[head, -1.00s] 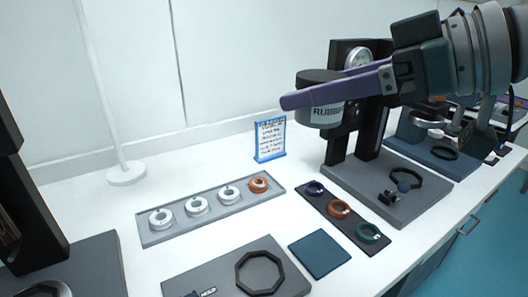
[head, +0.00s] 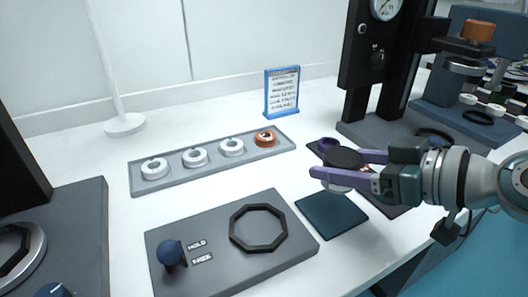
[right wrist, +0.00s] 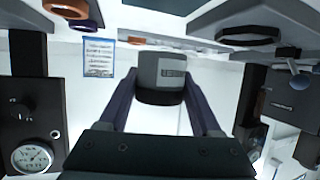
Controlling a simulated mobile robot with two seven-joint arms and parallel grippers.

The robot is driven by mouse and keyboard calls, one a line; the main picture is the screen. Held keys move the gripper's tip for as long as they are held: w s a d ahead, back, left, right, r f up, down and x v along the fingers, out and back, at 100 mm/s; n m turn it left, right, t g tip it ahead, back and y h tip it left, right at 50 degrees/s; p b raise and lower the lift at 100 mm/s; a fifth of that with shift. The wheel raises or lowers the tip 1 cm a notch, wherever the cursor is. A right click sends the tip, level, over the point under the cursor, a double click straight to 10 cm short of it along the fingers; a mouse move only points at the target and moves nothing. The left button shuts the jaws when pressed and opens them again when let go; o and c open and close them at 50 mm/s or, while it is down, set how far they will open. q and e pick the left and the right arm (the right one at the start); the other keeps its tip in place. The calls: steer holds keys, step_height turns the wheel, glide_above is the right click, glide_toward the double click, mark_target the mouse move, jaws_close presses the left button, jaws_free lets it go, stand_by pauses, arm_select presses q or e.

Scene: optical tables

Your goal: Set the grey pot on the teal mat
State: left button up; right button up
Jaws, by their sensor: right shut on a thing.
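My right gripper (head: 330,170) is shut on the grey pot, with a purple finger on either side. The pot has a dark top (head: 343,157), and its pale grey side shows below, partly hidden by the near finger. In the right wrist view the pot (right wrist: 161,72) sits between the fingertips and carries a label. The square teal mat (head: 332,215) lies bare on the white table. In the head view the pot appears just beyond the mat's far edge, held above the table; its exact height is hard to tell. My left gripper is out of view.
A grey plate with an octagonal ring (head: 258,228) and a blue-knobbed lever (head: 170,252) lies left of the mat. A tray (head: 140,182) with several rings stands behind. A dark strip with a purple ring (head: 327,145) is partly hidden behind my gripper. A blue-framed sign (head: 282,92) stands upright.

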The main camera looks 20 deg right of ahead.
mark_target(331, 208)
steer(key=shift+f+b, duration=1.55)
steer(key=shift+f, duration=1.25)
steer(key=shift+f, duration=0.2)
steer(key=o, duration=1.4)
steer(key=shift+r, duration=0.1)
